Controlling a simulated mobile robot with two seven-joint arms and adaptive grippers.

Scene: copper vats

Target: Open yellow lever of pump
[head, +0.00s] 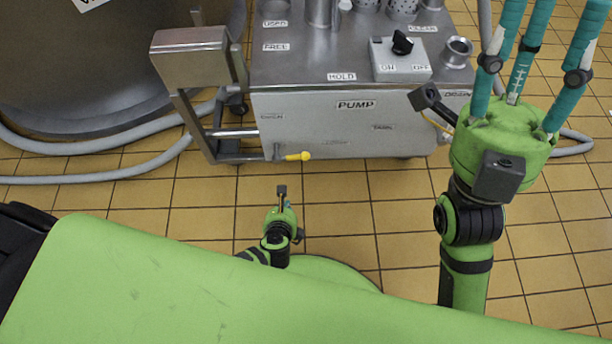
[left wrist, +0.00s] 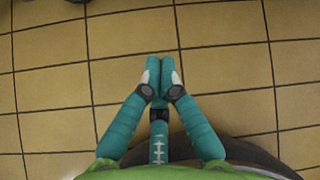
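The pump (head: 300,125) is a grey metal cart labelled PUMP. Its yellow lever (head: 299,156) sticks out to the right from a metal pipe at the lower left of its front. My left gripper (head: 285,203) is small in the head view, just nearer than the lever and apart from it; its fingers are mostly hidden there. In the left wrist view its teal fingers (left wrist: 160,72) come together with nothing between them, over bare floor. My right gripper (head: 552,20) is at the upper right with its fingers spread and empty; the fingertips are cut off by the frame.
A large metal vat (head: 80,70) stands at the left, with grey hoses (head: 90,175) on the floor. A grey box (head: 192,58) on a bracket juts out above and left of the lever. A switch box (head: 400,62) sits on the pump. The tiled floor (head: 350,190) before the pump is clear.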

